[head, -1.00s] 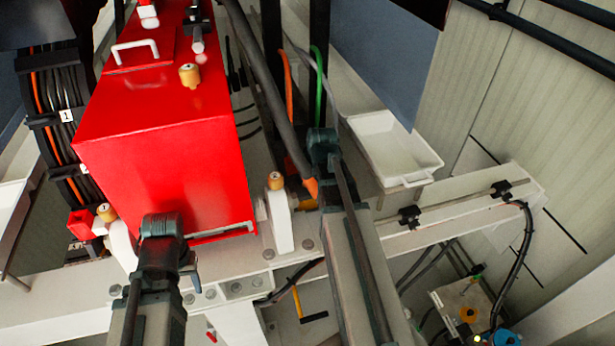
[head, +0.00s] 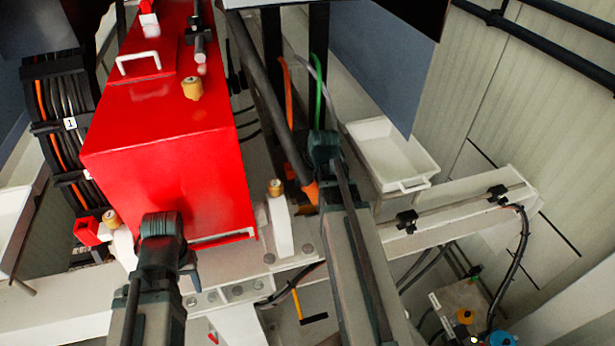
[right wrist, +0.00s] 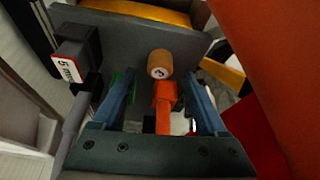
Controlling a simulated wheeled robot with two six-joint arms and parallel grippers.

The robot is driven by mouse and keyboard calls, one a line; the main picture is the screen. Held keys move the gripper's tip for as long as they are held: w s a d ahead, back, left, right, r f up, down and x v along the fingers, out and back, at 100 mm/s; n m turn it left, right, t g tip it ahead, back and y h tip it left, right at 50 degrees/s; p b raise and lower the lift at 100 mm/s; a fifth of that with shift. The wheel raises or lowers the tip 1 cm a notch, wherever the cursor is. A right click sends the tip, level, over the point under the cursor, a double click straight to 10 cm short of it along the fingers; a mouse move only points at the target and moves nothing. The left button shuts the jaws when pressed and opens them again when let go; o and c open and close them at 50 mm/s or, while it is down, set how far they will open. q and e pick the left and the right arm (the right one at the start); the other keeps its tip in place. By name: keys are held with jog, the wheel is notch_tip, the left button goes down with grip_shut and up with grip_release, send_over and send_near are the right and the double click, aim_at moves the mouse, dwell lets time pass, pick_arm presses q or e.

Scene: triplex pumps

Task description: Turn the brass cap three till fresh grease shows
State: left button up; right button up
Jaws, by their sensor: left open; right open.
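A brass cap (right wrist: 160,64) with a dark mark on its pale end face shows in the right wrist view, just beyond my right gripper (right wrist: 162,80). I cannot read the mark surely. The right gripper's blue fingers are open, with an orange piece (right wrist: 165,100) showing between them; I see no contact with the cap. In the head view, brass caps show on the red housing (head: 192,88), on a white post (head: 276,187) and at the left (head: 111,218). My left gripper (head: 193,277) is open below the red housing, largely hidden by its arm. No grease is discernible.
A white tray (head: 432,172) stands at the right, above a pale beam (head: 455,212) with black clamps. A yellow-handled tool (head: 298,303) shows below. A black part with a "5" label (right wrist: 67,68) flanks my right gripper.

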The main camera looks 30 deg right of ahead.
pick_arm(q)
notch_tip(320, 180, up, 10)
jog(key=p, duration=0.9)
pick_arm(e)
jog(key=v, duration=1.1)
jog(key=shift+f, duration=0.1)
